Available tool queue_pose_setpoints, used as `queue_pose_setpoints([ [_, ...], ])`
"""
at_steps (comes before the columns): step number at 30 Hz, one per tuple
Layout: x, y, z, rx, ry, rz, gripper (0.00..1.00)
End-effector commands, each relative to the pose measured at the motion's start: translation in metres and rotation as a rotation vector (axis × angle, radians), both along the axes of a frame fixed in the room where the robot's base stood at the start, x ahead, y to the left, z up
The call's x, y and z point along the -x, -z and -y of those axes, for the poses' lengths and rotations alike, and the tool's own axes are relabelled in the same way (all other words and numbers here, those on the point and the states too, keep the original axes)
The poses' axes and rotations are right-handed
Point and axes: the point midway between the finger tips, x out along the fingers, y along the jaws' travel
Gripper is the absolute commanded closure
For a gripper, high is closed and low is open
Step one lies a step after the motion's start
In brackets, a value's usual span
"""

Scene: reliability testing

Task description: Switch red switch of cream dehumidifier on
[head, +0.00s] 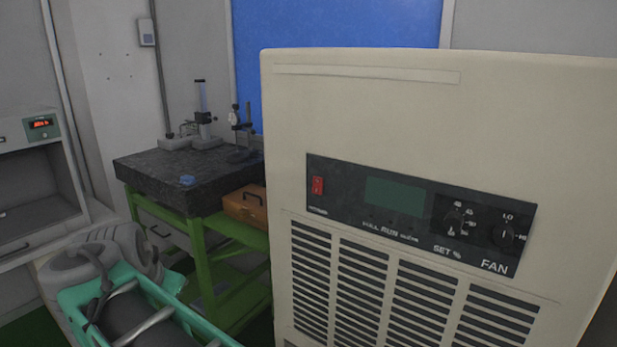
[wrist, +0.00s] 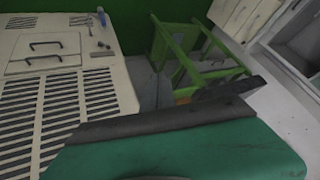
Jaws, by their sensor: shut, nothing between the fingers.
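The cream dehumidifier (head: 360,115) stands large and upright at the right of the head view. Its dark control panel (head: 345,205) carries the red switch (head: 317,185) at its left end. I cannot tell the switch's position. My gripper (wrist: 190,118) shows in the wrist view as dark fingers in front of a teal body, shut and empty. It does not touch the switch in either view. The wrist view does not show the switch.
The panel also has a green display (head: 394,196), a set knob (head: 454,221) and a fan knob (head: 503,234). Left of the dehumidifier, a green stand (head: 204,262) bears a black slab (head: 150,167) with instruments. An orange box (head: 245,207) is beneath. A white cabinet (head: 62,187) stands at far left.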

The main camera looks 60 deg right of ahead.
Motion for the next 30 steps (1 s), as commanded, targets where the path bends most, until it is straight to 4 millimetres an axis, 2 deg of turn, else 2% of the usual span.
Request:
queue_pose_setpoints([
  [1,0.008,-0.051,0.045,0.0,0.276,0.133,1.0],
  [3,0.036,-0.104,0.098,0.003,0.664,0.341,1.0],
  [6,0.087,-0.161,0.144,0.022,1.123,0.623,1.0],
  [9,0.128,-0.191,0.162,0.046,1.418,0.828,1.0],
  [13,0.148,-0.2,0.165,0.061,1.549,0.925,1.0],
  [21,0.148,-0.198,0.166,0.061,1.547,0.924,1.0],
  [26,0.149,-0.186,0.173,0.059,1.549,0.923,1.0],
  [30,0.152,-0.171,0.188,0.061,1.548,0.926,1.0],
])
